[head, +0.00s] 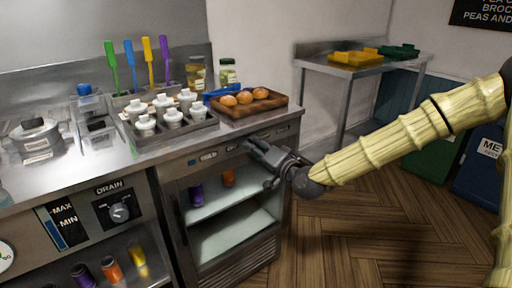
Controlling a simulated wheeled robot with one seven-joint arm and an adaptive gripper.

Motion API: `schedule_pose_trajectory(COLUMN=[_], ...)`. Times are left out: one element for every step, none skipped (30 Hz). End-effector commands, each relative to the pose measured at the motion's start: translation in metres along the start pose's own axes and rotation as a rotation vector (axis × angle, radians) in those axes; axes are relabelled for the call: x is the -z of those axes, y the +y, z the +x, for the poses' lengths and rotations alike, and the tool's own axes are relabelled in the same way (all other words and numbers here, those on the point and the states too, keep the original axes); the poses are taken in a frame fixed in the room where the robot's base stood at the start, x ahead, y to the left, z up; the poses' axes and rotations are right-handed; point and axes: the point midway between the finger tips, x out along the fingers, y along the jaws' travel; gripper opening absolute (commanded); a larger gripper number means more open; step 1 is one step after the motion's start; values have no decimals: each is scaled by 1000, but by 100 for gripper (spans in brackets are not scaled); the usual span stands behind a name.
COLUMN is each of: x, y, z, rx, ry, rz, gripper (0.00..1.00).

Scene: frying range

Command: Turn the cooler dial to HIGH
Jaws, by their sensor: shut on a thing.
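The cooler (280,133) stands under the counter, with a narrow control panel above its glass front. My gripper (251,147) reaches in from the right, its fingertips at the right half of that panel. It is shut on the cooler dial, which the fingers mostly hide. The dial's pointer and the HIGH mark cannot be read here. Small labels (208,158) show on the panel to the left of my gripper.
A separate DRAIN knob (119,211) is on the panel to the left. A tray of buns (275,111) and a rack of white-topped pots (176,137) stand on the counter above. The wooden floor (345,235) in front is clear.

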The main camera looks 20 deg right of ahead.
Motion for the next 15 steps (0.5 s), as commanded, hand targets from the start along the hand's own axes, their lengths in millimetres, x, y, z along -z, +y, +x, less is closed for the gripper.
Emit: schedule_pose_trajectory(x=[0,0,0,0,0,0,0,0,-1,-1,-1,0,-1,-1,-1], y=[2,2,2,3,3,2,3,3,3,4,4,3,3,4,4], z=[-1,-1,-1,-1,-1,-1,-1,-1,-1,-1,-1,-1,-1,-1,-1], rx=[-2,-2,-2,-2,-2,-1,-1,-2,-2,-2,-2,-1,-1,-1,-2], ry=[2,2,1,1,1,2,2,2,1,1,2,2,2,2,2], rz=[48,76,115,142,171,209,237,266,305,332,362,399,426,456,494], gripper=[10,10,10,10,10,10,10,10,10,10,10,10,10,10,10])
